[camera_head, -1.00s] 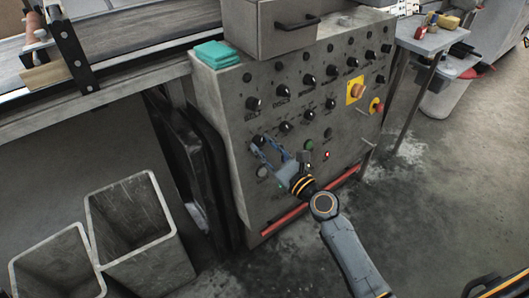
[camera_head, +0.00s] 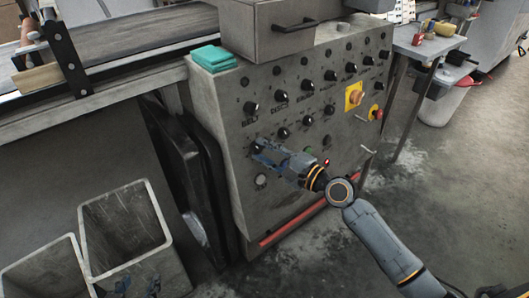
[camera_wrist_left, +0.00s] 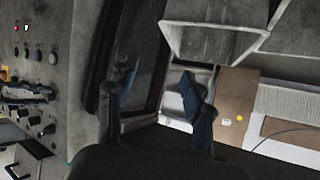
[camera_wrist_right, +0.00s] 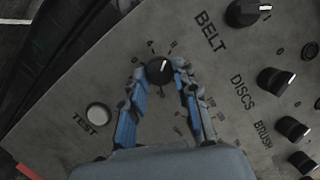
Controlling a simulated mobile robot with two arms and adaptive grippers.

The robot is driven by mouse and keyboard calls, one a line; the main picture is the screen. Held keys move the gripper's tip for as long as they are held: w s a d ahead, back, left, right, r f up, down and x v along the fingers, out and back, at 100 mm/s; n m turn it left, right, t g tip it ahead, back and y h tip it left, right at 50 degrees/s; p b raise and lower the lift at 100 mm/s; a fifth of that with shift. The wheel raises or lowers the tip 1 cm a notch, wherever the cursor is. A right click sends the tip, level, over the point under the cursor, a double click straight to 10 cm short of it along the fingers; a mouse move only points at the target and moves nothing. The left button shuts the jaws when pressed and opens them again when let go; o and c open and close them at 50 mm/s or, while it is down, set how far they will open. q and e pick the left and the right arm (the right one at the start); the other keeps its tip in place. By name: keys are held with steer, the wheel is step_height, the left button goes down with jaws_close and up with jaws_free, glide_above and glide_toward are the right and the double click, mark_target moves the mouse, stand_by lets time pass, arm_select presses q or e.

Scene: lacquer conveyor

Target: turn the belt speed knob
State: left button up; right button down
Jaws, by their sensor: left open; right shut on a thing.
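The belt speed knob (camera_wrist_right: 159,72) is a black round knob with a white pointer line, in the lower row of the control panel (camera_head: 285,190), below the BELT label (camera_wrist_right: 210,31). My right gripper (camera_wrist_right: 163,74) has its two blue fingertips on either side of this knob and is shut on it. In the head view my right gripper (camera_head: 262,151) largely covers the knob. The knob's pointer leans up and right in the right wrist view. My left gripper (camera_wrist_left: 160,85) is open and empty, away from the panel; its fingertips show at the lower left of the head view (camera_head: 137,287).
Other black knobs (camera_head: 251,108) sit close above and beside the held one. A white TEST button (camera_wrist_right: 97,116) is nearby. A yellow-backed emergency button (camera_head: 375,113) is at the panel's right. Grey bins (camera_head: 125,236) stand lower left, under the conveyor (camera_head: 120,48).

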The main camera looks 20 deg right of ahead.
steer(key=shift+n, duration=0.6)
steer(key=n+p, duration=0.1)
steer(key=n, duration=0.1)
steer(key=n+g, duration=0.1)
steer(key=n, duration=0.1)
steer(key=n+p, duration=0.1)
steer(key=shift+r+n+g+p, duration=0.25)
steer(key=shift+n+g+p, duration=0.1)
steer(key=shift+n+g, duration=0.05)
steer(key=shift+n, duration=0.3)
arm_select(q)
steer(key=s+a+f+g+y, duration=0.1)
steer(key=s+a+f+g, duration=0.1)
steer(key=s, duration=0.4)
steer(key=s+a+f+g, duration=0.2)
steer(key=s+g, duration=0.3)
steer(key=shift+s+f+y+p, duration=0.15)
steer(key=shift+s+y+p, duration=0.2)
steer(key=shift+y+p, duration=0.1)
arm_select(e)
steer(key=shift+n+g+h, duration=0.3)
steer(key=shift+n, duration=0.2)
steer(key=shift+f, duration=0.1)
steer(key=c, duration=1)
jaws_free()
